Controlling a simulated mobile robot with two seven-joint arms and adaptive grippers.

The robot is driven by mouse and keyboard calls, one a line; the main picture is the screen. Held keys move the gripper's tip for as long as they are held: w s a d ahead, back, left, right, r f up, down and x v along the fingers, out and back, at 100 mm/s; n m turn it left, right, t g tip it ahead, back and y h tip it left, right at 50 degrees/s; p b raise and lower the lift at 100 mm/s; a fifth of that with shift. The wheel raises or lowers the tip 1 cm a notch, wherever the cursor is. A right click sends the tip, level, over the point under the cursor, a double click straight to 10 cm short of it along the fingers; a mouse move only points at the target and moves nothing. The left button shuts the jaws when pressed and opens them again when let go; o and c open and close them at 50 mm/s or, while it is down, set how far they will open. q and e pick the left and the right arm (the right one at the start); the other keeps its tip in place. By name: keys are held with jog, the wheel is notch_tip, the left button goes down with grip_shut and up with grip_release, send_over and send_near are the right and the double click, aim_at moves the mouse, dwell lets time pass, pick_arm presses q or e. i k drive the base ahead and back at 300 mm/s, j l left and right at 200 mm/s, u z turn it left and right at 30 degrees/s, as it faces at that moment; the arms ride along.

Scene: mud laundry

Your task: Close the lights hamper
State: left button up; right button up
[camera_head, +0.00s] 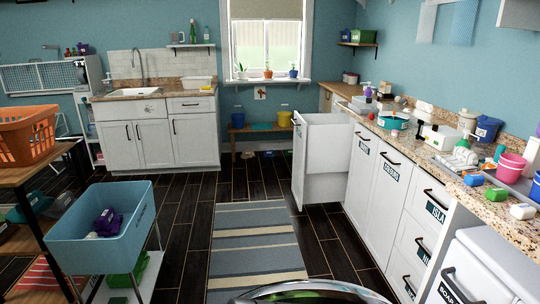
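A tall white pull-out hamper (324,157) stands out from the right-hand cabinet row, past the middle of the room. The neighbouring white fronts, one marked COLOURS (391,172) and one with a label too small to read surely (363,145), sit flush with the row. Neither of my grippers shows in the head view.
A striped rug (252,250) lies on the dark floor before the hamper. A blue tub (103,228) on a trolley and an orange basket (27,134) stand at left. The granite counter (430,151) at right is cluttered. Floor between rug and cabinets is clear.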

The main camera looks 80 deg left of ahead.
aim_at(322, 144)
jog(key=u, duration=2.55)
